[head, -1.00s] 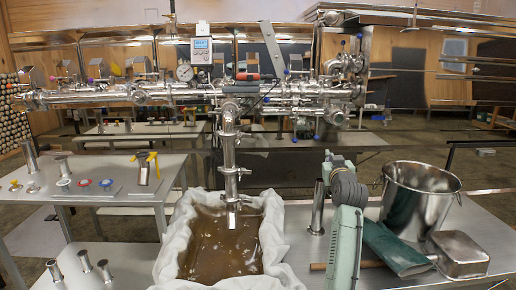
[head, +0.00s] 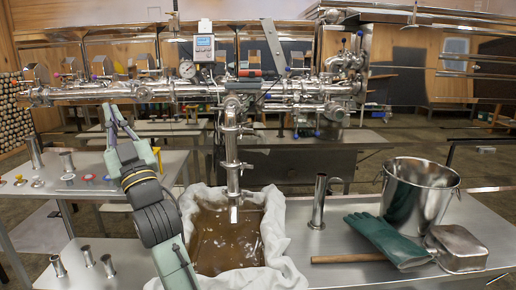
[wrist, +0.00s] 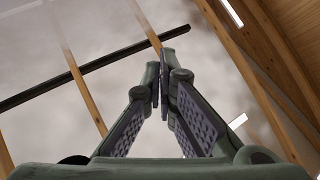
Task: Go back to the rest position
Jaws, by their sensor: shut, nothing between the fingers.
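My gripper (head: 110,108) is at the left in the head view, raised in front of the pipework with its fingers pointing up. In the wrist view its two grey-green fingers (wrist: 161,78) meet at the tips. It is shut and empty. My arm hides part of the left table and the left edge of the cloth-lined tub.
A tub of brown syrup (head: 222,245), lined with white cloth (head: 277,250), stands below the steel pipework (head: 180,92). On the right table are a steel bucket (head: 418,195), green gloves (head: 385,238) and a steel pan (head: 460,247). Roof beams show in the wrist view.

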